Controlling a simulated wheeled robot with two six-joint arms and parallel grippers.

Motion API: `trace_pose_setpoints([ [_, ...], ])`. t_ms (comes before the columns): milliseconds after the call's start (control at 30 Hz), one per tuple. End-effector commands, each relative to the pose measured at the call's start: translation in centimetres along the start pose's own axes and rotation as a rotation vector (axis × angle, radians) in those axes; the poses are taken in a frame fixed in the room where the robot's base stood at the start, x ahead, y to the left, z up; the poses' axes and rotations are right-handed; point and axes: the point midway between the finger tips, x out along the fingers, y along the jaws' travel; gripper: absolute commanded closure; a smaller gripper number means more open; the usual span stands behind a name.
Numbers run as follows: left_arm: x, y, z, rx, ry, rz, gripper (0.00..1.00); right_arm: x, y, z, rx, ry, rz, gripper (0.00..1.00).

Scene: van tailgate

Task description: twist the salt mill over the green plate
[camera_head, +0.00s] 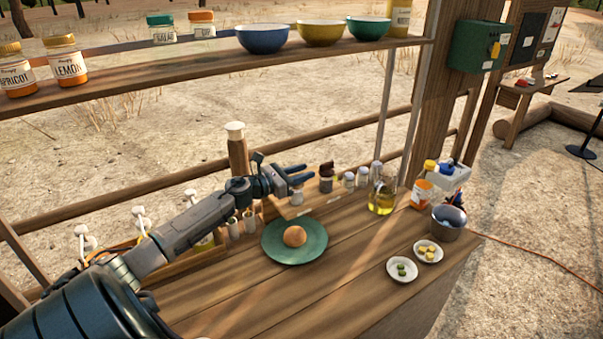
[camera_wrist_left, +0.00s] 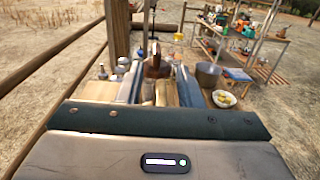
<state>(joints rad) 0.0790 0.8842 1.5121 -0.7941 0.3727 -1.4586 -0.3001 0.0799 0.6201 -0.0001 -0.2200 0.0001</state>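The green plate (camera_head: 273,245) lies on the wooden counter with a round brown bun (camera_head: 294,236) on it. My left gripper (camera_head: 309,172) is above the counter behind the plate, its dark fingers apart with nothing visibly held. A brown-topped mill or shaker (camera_head: 326,179) stands just beyond the fingertips; in the left wrist view a brown top (camera_wrist_left: 157,66) shows between the fingers. A small pale-bodied shaker (camera_head: 297,197) stands just below the fingers. I cannot tell which is the salt mill. My right gripper is not in view.
Several grey-topped shakers (camera_head: 349,181) stand to the right. A glass jug of yellow liquid (camera_head: 382,195), a metal bucket (camera_head: 447,222) and two small white dishes (camera_head: 401,270) (camera_head: 428,251) are further right. The front counter is clear. A shelf with bowls (camera_head: 320,32) runs above.

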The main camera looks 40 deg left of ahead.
Motion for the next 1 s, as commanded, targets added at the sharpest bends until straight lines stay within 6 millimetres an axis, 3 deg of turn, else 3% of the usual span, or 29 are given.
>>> trace_pose_setpoints([
  [233, -0.5, 0.1, -0.3, 0.002, -0.001, -0.001, 0.67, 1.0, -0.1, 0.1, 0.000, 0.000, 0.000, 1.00],
  [533, -2.6, 0.0, -0.9, 0.005, 0.005, -0.002, 0.67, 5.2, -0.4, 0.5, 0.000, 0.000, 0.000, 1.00],
  [600, -2.9, -0.1, 0.1, -0.002, 0.005, -0.003, 0.67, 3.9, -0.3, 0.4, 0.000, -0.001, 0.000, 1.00],
  [1000, -5.2, 0.0, 0.4, -0.002, 0.003, 0.000, 0.67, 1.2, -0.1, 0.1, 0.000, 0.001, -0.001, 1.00],
])
